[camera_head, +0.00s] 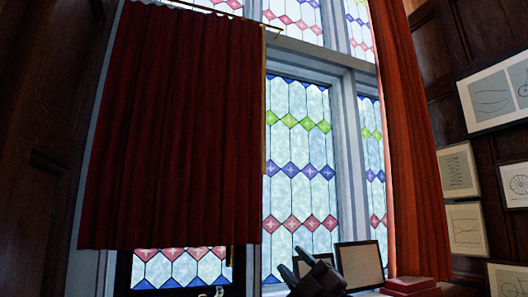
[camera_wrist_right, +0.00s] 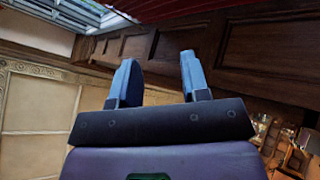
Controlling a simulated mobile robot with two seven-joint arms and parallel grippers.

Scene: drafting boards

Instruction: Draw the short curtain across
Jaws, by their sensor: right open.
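The short curtain (camera_head: 175,130) is dark red and pleated. It hangs over the left part of the window in the head view, and its lower hem stops above the bottom of the panes. A thin brass-coloured rod (camera_head: 264,100) runs down along its right edge. My right gripper (camera_head: 292,262) is at the bottom centre, below and right of the curtain's lower right corner, apart from it. In the right wrist view my right gripper (camera_wrist_right: 158,60) is open with nothing between its fingers. A red pleated cloth (camera_wrist_right: 150,9) shows at the top there. My left gripper is not in view.
A longer, brighter red curtain (camera_head: 402,140) hangs at the right of the stained-glass window (camera_head: 300,160). Framed pictures (camera_head: 360,265) and a red book-like box (camera_head: 411,284) stand low near my right gripper. More frames (camera_head: 459,170) hang on the dark panelled wall.

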